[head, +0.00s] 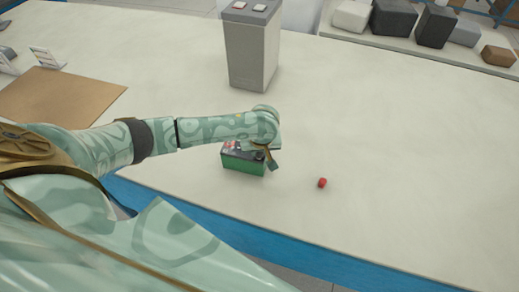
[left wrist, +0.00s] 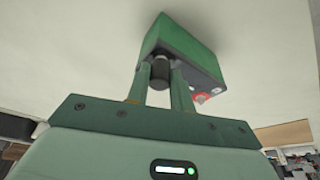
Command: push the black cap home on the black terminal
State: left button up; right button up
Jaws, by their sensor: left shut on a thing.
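A green battery with a dark top (head: 243,164) stands on the white table near its front edge. It also shows in the left wrist view (left wrist: 185,42). My left gripper (head: 268,157) is over the battery's right end, its fingers pointing down. In the left wrist view my left gripper (left wrist: 162,82) is shut on the black cap (left wrist: 160,70), which is at the battery's top; whether it is fully seated cannot be told. A red terminal mark (left wrist: 203,97) shows on the battery's top. A red cap (head: 322,183) lies on the table to the right. My right gripper is not in view.
A brown mat (head: 62,97) lies at the left. Grey, black and brown blocks (head: 393,18) sit at the back right. The table's right side is clear.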

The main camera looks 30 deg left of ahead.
pick_arm(q)
jog(key=shift+f, duration=0.5)
dwell(0.5)
jog(key=o, duration=1.5)
jog(key=shift+r, duration=0.1)
notch_tip(320, 180, up, 7)
jog(key=p, duration=0.9)
jog(key=shift+p, duration=0.4)
